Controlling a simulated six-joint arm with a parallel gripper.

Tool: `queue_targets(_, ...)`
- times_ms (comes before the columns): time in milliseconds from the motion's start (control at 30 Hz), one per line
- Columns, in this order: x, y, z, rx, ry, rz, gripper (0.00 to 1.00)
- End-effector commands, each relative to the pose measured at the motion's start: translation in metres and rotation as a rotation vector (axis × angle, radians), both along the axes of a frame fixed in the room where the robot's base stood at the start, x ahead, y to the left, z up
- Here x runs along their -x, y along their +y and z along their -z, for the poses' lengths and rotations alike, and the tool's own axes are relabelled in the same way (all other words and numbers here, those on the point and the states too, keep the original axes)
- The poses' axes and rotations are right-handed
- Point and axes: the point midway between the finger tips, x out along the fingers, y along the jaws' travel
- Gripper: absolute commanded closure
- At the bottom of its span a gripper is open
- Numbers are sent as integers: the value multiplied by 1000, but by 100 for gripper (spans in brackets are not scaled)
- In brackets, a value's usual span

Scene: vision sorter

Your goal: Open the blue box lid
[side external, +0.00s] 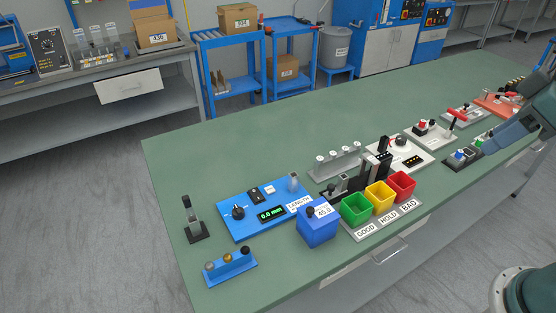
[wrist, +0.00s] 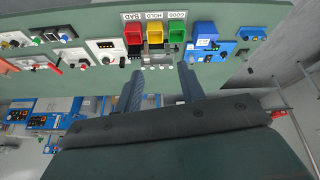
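The blue box (side external: 318,230) stands near the front edge of the green bench, left of the green bin. Its top looks closed, with a dark knob (side external: 310,212) and a white label reading 45.0. In the wrist view the blue box (wrist: 205,34) is at the upper right, beyond the fingertips. My gripper (wrist: 160,69) shows two dark fingers spread wide apart with nothing held between them. It is apart from the box, off to one side. In the side view my arm is at the right edge and the fingers cannot be made out.
Green (side external: 356,208), yellow (side external: 380,196) and red (side external: 402,186) bins stand right of the box, labelled GOOD, HOLD and BAD. A blue length panel (side external: 245,222) lies behind-left. A dark upright device (side external: 374,172) stands behind the bins.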

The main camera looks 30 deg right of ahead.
Motion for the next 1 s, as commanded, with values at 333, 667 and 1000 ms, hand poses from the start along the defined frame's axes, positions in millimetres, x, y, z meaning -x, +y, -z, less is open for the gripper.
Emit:
queue_targets(333,-61,34,-6,127,105,-404,61)
queue_targets(667,-117,81,9,232,190,-805,61)
queue_targets(1000,-165,141,45,317,264,-1228,61)
